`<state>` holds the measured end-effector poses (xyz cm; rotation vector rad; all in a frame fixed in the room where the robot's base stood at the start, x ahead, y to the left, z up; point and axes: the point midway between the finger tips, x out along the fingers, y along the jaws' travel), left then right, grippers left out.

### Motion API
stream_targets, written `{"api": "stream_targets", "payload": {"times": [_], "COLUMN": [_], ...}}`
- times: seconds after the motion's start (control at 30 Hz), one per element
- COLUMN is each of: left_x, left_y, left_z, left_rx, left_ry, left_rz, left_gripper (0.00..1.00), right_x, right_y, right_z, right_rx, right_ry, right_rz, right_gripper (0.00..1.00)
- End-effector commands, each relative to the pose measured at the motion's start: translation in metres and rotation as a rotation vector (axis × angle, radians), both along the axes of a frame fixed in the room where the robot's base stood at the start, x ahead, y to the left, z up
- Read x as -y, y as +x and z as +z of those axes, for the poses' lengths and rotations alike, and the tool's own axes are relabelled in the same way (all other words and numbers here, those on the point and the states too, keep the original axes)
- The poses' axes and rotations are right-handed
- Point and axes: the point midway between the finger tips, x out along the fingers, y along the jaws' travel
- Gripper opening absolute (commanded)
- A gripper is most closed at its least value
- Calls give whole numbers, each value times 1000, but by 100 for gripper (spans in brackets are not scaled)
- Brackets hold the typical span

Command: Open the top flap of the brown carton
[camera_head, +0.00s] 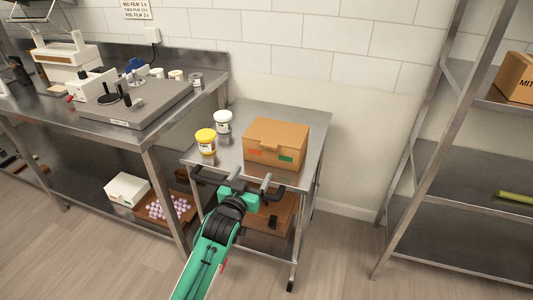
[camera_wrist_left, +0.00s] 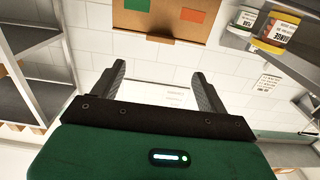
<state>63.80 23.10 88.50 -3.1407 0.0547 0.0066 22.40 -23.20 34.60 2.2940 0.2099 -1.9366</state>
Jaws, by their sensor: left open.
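The brown carton (camera_head: 275,143) sits on the steel cart's top, and its top flap looks closed. Orange and green labels show on its front face. In the left wrist view the carton (camera_wrist_left: 160,24) is at the top edge, only partly in frame. My left gripper (camera_head: 250,180) is open and empty in front of the carton, near the cart's front edge and apart from the carton. Its two fingers (camera_wrist_left: 160,82) stand apart with nothing between them. My right gripper is not in view.
A yellow-lidded jar (camera_head: 206,141) and a white-lidded jar (camera_head: 223,122) stand left of the carton on the cart top (camera_head: 305,117). Another brown box (camera_head: 268,215) is on the lower shelf. A steel bench (camera_head: 150,131) stands left, a shelf rack (camera_head: 440,165) right.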

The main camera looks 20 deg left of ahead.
Motion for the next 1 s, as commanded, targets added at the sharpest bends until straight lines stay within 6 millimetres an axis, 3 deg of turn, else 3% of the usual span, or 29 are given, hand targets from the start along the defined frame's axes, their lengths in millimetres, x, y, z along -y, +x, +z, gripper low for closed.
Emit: {"api": "stream_targets", "payload": {"times": [0.17, 0.7, 1.0], "left_x": [0, 3, 4], "left_y": [16, 112, 135], "left_z": [5, 4, 3], "left_rx": [8, 6, 5], "left_ry": [-1, 1, 1], "left_rz": [1, 1, 1], "left_gripper": [76, 76, 76], "right_x": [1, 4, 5], "right_y": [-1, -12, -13], "right_z": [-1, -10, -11], "right_rx": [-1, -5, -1], "right_ry": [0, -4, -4], "right_rz": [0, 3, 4], "right_gripper": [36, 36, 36]}}
